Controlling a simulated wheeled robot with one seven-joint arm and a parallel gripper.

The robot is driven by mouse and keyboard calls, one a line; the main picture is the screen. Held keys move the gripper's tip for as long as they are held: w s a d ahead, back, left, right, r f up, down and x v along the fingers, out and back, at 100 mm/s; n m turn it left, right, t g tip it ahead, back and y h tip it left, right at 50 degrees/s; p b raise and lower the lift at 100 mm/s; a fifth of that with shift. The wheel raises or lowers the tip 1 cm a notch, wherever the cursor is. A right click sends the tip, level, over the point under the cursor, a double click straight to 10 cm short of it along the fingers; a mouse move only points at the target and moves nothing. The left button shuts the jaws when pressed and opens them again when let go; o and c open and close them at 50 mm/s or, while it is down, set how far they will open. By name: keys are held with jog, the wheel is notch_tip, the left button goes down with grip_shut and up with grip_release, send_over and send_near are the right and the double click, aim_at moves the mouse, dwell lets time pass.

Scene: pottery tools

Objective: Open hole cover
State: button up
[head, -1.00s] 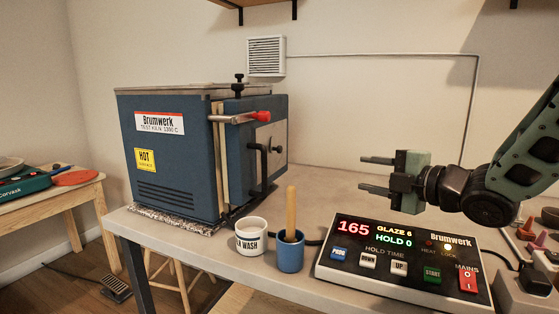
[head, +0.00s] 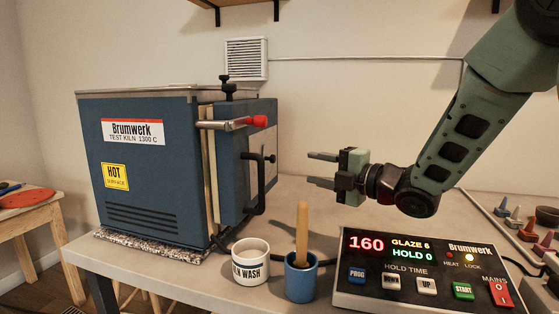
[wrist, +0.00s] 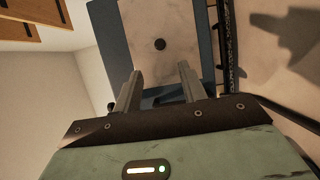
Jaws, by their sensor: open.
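The blue kiln (head: 150,170) stands at the left of the bench, its door (head: 231,150) on its right side. In the wrist view a pale plate (wrist: 178,22) on the door bears a small dark round spot (wrist: 160,44); I cannot tell whether this is the hole cover or the hole. In the head view a small dark knob (head: 270,158) shows at the door's right edge, beside the black bar handle (head: 259,195). My gripper (head: 314,170) is open and empty, pointing at the door and apart from it. Its two fingers (wrist: 159,72) frame the plate's lower part in the wrist view.
A red-tipped lever (head: 245,122) sticks out across the door's upper part. A white cup (head: 251,268) and a blue cup (head: 300,284) with a wooden handle stand in front. The control box (head: 425,275) is front right. Bench behind my gripper looks clear.

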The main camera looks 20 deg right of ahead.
jog(key=x, duration=1.1)
jog(key=shift+p, duration=0.45)
grip_shut()
